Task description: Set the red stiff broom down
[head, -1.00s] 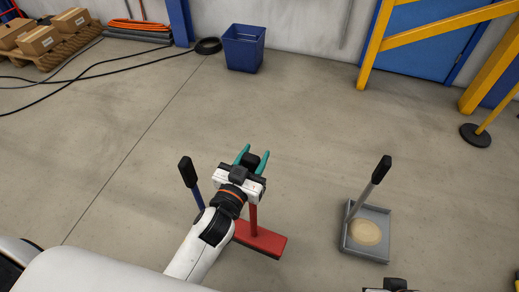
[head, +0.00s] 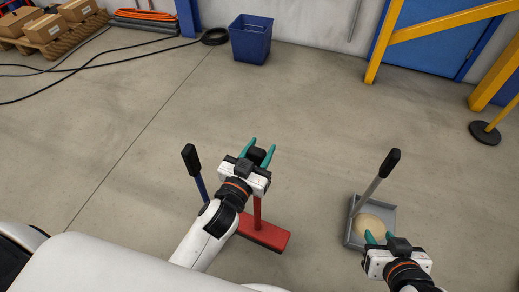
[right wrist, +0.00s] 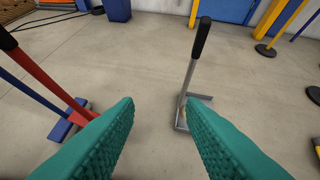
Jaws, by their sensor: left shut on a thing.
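The red stiff broom has a red head (head: 264,233), a red pole and a black grip. It stands roughly upright, head down at the floor; I cannot tell if the head touches. My left gripper (head: 261,149) is shut on the broom near its black grip. In the right wrist view the red pole (right wrist: 45,75) leans in from the left, with its head partly hidden by a finger. My right gripper (head: 379,237) is open and empty, in front of the grey dustpan. Its two green fingers (right wrist: 160,125) stand wide apart.
A blue broom (head: 200,185) with a black grip stands left of my left gripper. The grey dustpan (head: 388,216) holds a sandy heap and has an upright handle. A blue bin (head: 250,42) stands by the wall. The middle floor is clear; cables lie at the left.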

